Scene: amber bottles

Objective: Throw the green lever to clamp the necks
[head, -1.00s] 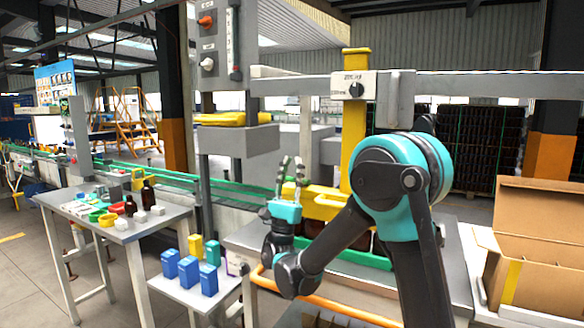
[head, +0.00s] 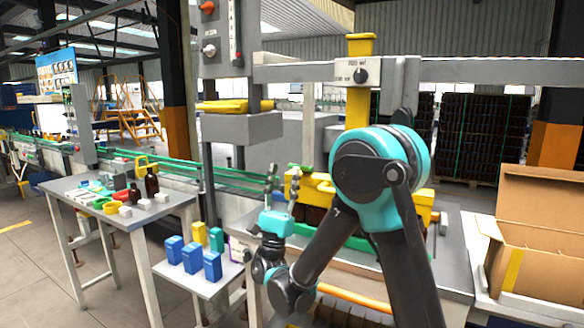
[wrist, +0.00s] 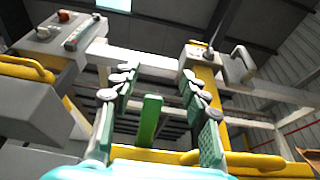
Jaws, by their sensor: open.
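The green lever (wrist: 149,120) stands upright between the two fingers of my gripper (wrist: 160,85) in the wrist view, beyond the palm, with gaps to both finger pads. In the head view a small green piece (head: 306,168), which looks like the lever's top, shows just right of the fingertips above the yellow clamp head (head: 318,192). My gripper (head: 281,178) points upward there, open and empty, at the left end of the clamp head. Dark brown bottles (head: 312,217) show partly under the clamp head. Their necks are hidden.
A yellow column (head: 359,108) rises behind the clamp head. A grey control post (head: 240,128) stands to the left. Blue cartons (head: 212,266) sit on a low side table, and an open cardboard box (head: 535,245) stands at the right. My arm covers much of the bench.

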